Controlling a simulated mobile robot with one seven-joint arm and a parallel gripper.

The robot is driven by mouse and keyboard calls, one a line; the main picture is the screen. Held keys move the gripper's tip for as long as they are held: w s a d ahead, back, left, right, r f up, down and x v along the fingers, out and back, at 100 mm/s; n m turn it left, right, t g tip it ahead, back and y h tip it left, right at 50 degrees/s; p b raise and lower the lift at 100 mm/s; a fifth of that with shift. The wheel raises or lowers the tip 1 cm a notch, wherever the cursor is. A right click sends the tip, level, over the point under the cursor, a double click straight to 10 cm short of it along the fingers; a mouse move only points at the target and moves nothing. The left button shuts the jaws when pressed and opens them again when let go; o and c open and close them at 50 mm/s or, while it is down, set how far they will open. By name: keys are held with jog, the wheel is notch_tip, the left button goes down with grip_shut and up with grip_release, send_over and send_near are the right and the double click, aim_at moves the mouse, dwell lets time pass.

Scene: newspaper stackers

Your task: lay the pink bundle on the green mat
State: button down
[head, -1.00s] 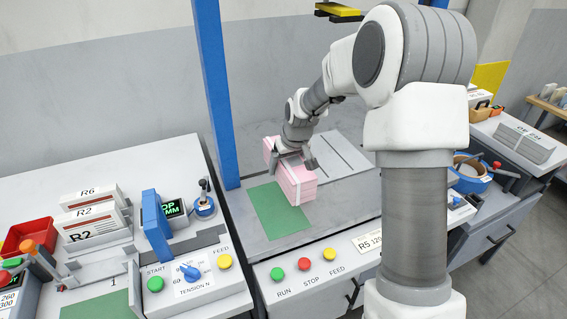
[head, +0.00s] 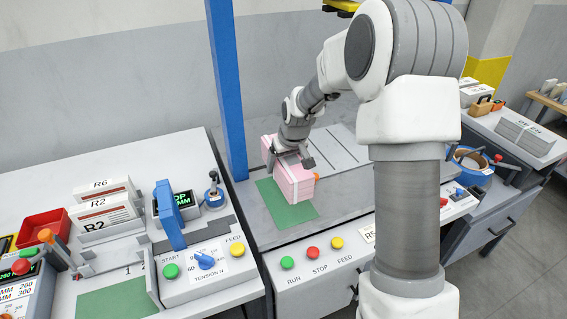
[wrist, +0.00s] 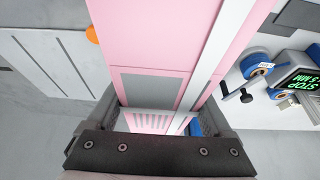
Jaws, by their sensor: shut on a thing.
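The pink bundle (head: 298,187), a block with a pale strap around it, is in my gripper (head: 292,162). My gripper is shut on it from above, a finger on each side. In the wrist view the bundle's pink top (wrist: 165,45) and white strap (wrist: 218,50) fill the middle, between the fingers. The green mat (head: 283,211) lies on the grey bench top, its front part bare. The bundle covers the mat's back part in the head view; whether its underside touches the mat is hidden.
A blue post (head: 226,90) stands just behind and left of the mat. An orange knob (head: 317,177) shows right beside the bundle. RUN, STOP and FEED buttons (head: 312,253) line the front panel. A second green mat (head: 112,302) lies on the left bench.

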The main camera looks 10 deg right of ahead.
aim_at(291, 164)
jog(key=shift+w+r, duration=0.1)
jog(key=shift+f+b, duration=3.05)
jog(key=shift+f, duration=0.85)
jog(key=shift+f+b, duration=0.45)
jog(key=shift+f, duration=0.15)
jog(key=shift+c, duration=0.2)
grip_release()
jog(key=shift+o, duration=0.2)
jog(key=shift+s+f, duration=0.1)
jog(key=shift+s, duration=0.1)
jog(key=p+v, duration=0.2)
jog(key=v, duration=1.6)
jog(key=shift+p, duration=0.3)
jog(key=s+r+m+p, duration=0.1)
jog(key=s+r, duration=0.4)
jog(key=s, duration=0.8)
jog(key=s+a+r+m+t+p, duration=0.1)
jog(key=s+r+p, duration=0.3)
jog(key=s, duration=0.9)
notch_tip(291, 164, up, 2)
jog(key=shift+s+r+h, duration=0.2)
jog(key=shift+s+h, duration=0.15)
jog(key=shift+h, duration=0.05)
